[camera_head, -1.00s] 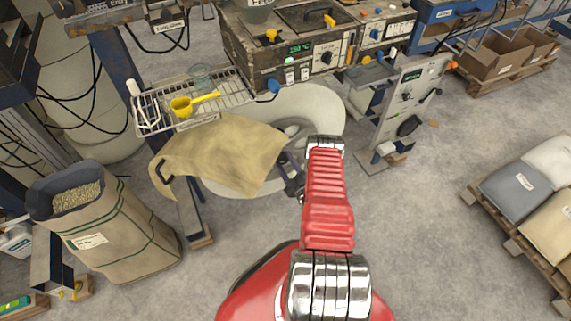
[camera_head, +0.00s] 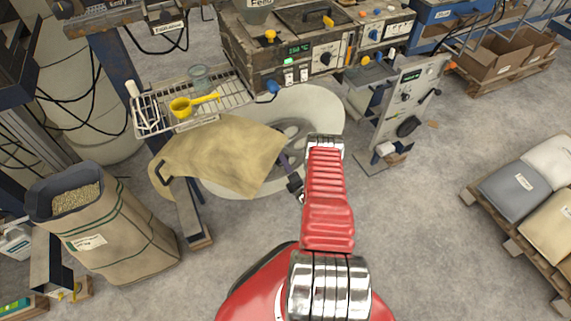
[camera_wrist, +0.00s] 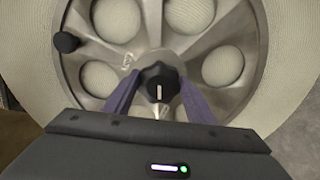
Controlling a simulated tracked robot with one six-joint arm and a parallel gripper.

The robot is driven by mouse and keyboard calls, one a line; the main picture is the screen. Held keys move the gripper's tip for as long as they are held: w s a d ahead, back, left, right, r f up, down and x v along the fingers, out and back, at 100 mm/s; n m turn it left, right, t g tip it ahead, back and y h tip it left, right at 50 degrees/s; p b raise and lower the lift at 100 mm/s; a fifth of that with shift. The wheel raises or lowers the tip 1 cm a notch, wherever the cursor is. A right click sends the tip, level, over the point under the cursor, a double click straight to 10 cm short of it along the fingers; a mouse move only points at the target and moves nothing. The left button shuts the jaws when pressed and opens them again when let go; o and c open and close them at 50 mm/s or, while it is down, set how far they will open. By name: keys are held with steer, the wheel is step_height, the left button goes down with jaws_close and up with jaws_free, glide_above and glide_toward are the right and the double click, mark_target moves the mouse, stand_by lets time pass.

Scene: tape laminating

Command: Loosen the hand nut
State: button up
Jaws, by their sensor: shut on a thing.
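The hand nut (camera_wrist: 160,82) is a black lobed knob with a white mark, at the hub of a grey metal disc (camera_wrist: 222,68) with round holes, seen in the wrist view. My gripper (camera_wrist: 160,84) has purple fingers, one on either side of the nut, and is shut on it. The white mark points straight toward the palm. In the head view my gripper (camera_head: 284,158) reaches the disc from below right of it, and the nut is hard to make out there. The cream roll (camera_head: 322,108) surrounds the disc.
A tan sheet (camera_head: 225,150) hangs left of my gripper and covers part of the roll. A wire tray (camera_head: 236,92) with a yellow scoop (camera_head: 190,105) is above it. A control stand (camera_head: 405,100) is at right. Open floor (camera_head: 430,210) lies lower right.

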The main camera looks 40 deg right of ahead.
steer(key=shift+a+f+n, duration=0.2)
steer(key=shift+a+n, duration=0.05)
steer(key=shift+n, duration=0.35)
steer(key=o, duration=1.1)
steer(key=shift+d+r, duration=0.1)
steer(key=shift+d, duration=0.05)
steer(key=shift+c, duration=0.2)
steer(key=shift+s, duration=0.15)
steer(key=v, duration=1.3)
steer(key=shift+s, duration=0.25)
